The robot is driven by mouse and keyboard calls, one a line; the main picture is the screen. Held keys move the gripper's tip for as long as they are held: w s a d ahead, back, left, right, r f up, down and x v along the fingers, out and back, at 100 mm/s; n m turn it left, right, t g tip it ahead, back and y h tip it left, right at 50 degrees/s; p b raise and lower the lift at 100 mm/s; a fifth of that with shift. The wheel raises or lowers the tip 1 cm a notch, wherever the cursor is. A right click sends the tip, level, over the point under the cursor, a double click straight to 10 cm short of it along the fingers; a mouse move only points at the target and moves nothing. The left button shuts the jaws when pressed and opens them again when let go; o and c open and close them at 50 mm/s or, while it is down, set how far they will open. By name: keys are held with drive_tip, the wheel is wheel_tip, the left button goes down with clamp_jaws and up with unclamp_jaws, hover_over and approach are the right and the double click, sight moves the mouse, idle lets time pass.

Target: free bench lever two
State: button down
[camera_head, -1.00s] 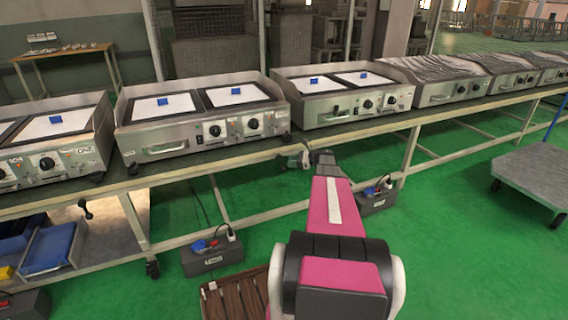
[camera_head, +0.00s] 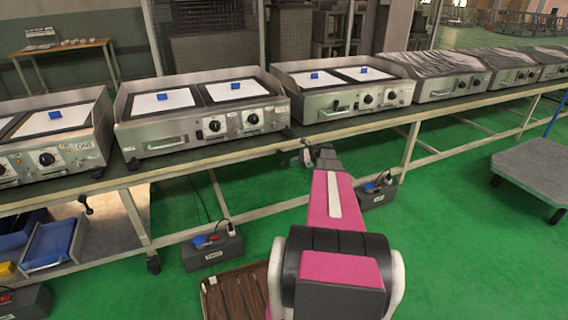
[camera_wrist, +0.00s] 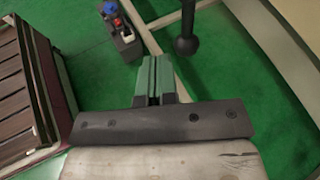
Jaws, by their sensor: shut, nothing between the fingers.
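A dark lever (camera_wrist: 187,44) with a round ball end hangs beside the bench frame in the wrist view, just ahead and to the right of my fingertips. My gripper (camera_wrist: 154,68) has its green fingers shut together, empty, with a visible gap to the lever. In the head view my gripper (camera_head: 306,154) is at the front edge of the bench (camera_head: 240,154). This lever cannot be made out there. Another dark lever (camera_head: 86,206) hangs under the bench at the left.
Several griddles, including one at the middle (camera_head: 200,112), stand on the bench. A black socket box (camera_head: 212,248) labelled TWO and another box (camera_head: 378,192) sit below. A slatted wooden crate (camera_head: 236,296) is on the floor. A grey cart (camera_head: 535,170) stands right, with green floor clear between.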

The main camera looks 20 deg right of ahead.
drive_tip(key=s+a+f+n+g+h, duration=0.2)
drive_tip(key=a+f+n+g+h, duration=0.15)
drive_tip(key=a+f, duration=0.3)
drive_tip(key=n+h, duration=2)
drive_tip(key=h, duration=0.2)
approach(281, 164)
drive_tip(key=shift+t+h, duration=0.25)
drive_tip(key=shift+t, duration=0.2)
drive_tip(key=x, duration=0.7)
drive_tip(key=shift+s+d+f, duration=0.1)
drive_tip(key=shift+d+f, duration=0.05)
drive_tip(key=shift+f, duration=0.3)
